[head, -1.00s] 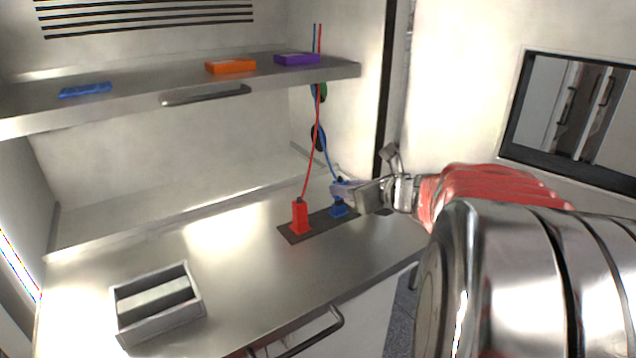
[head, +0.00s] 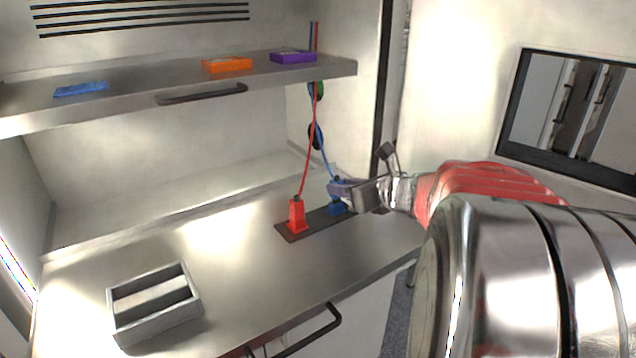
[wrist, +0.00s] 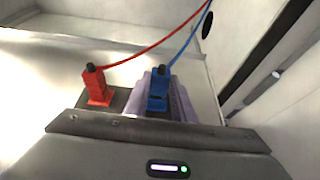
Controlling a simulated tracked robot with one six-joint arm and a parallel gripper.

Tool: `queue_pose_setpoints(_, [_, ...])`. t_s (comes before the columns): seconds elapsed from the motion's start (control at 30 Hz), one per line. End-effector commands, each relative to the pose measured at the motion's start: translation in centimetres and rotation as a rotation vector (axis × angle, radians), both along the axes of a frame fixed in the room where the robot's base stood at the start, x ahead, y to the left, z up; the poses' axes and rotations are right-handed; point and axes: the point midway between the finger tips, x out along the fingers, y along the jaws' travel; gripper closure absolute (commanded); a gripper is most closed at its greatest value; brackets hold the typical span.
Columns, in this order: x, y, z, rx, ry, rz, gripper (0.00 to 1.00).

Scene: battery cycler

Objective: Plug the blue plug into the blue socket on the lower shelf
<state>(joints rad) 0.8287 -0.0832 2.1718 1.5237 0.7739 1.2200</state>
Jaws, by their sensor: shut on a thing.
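The blue plug (head: 337,207) stands upright at the back right end of a dark strip on the worktop, with a blue cable rising from its top. My gripper (head: 342,189) is shut on the blue plug, reaching in from the right and partly covering it in the head view. In the wrist view the blue plug (wrist: 158,92) sits between the pale purple fingers. A flat blue piece (head: 81,89) lies at the left of the shelf above; I cannot tell whether it is the socket.
A red plug (head: 297,216) with a red cable stands on the dark strip (head: 290,237), left of the blue plug. Orange (head: 227,65) and purple (head: 293,57) blocks sit on the upper shelf (head: 135,85). A grey open tray (head: 155,328) stands front left. The worktop's middle is clear.

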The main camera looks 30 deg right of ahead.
Motion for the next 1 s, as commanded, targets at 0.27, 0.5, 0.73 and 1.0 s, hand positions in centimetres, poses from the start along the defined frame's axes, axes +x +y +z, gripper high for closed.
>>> queue_pose_setpoints(0.27, [0.0,0.0,-0.3,0.000,0.000,0.000,1.00])
queue_pose_setpoints(0.5, [0.0,0.0,-0.6,0.001,0.000,0.000,1.00])
queue_pose_setpoints(0.73, [0.0,0.0,-0.8,0.001,0.000,0.000,1.00])
queue_pose_setpoints(1.0, [0.0,0.0,-1.1,0.001,0.000,0.000,1.00])
